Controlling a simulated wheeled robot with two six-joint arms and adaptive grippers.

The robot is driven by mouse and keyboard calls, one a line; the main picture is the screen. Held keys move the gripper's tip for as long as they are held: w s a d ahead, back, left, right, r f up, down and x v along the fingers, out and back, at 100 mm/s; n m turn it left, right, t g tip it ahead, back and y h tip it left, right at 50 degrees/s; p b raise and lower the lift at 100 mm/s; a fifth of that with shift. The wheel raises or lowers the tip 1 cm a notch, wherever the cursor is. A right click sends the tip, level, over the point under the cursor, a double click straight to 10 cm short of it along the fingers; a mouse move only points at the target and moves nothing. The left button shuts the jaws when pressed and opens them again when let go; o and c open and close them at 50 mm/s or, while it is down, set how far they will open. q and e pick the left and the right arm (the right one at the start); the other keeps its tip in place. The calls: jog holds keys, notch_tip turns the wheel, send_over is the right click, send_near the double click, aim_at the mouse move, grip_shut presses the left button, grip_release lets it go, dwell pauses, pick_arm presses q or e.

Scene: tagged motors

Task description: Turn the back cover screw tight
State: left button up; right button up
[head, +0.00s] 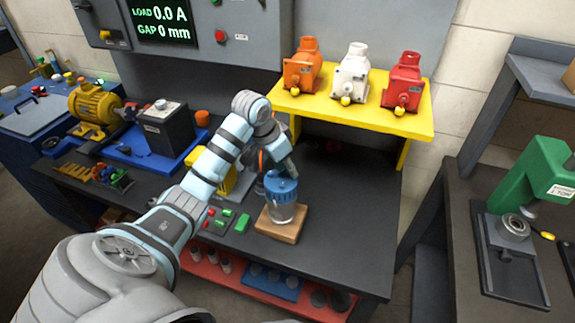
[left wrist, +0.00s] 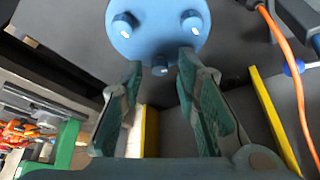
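A clear jar-like body (head: 283,211) with a round blue cover (head: 281,186) stands upright on a wooden block (head: 280,231). In the left wrist view the blue cover (left wrist: 158,25) carries three blue knob screws with white marks: one at the left (left wrist: 124,25), one at the right (left wrist: 192,22), one at the lower edge (left wrist: 160,69). My left gripper (left wrist: 158,64) is open, its fingertips on either side of the lower-edge screw, with gaps visible. In the head view my left gripper (head: 288,168) is just above the cover's back side and partly hidden. My right gripper is not in view.
A yellow shelf (head: 370,114) with orange, white and red pumps (head: 405,83) stands behind on the right. A green press (head: 542,182) stands on the right bench. The dark bench (head: 345,200) right of the jar is clear.

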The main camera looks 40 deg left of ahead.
pick_arm(q)
grip_shut()
jog(key=shift+m, duration=0.3)
jog(key=shift+a+m+h, duration=0.1)
jog(key=shift+m+h, duration=0.4)
jog(key=shift+m, duration=0.7)
jog(key=m, duration=0.1)
jog(key=m+g+h, duration=0.1)
jog(key=m, duration=0.1)
jog(key=shift+w+a+m, duration=0.1)
jog(key=shift+w+m, duration=0.1)
jog(key=shift+m, duration=0.1)
jog(key=m+g, duration=0.1)
jog(key=m, duration=0.2)
jog(key=m+g+h, duration=0.1)
jog(key=m, duration=0.1)
jog(key=shift+w+a+r+m, duration=0.1)
jog(key=shift+w+m, duration=0.1)
jog(key=shift+m, duration=0.2)
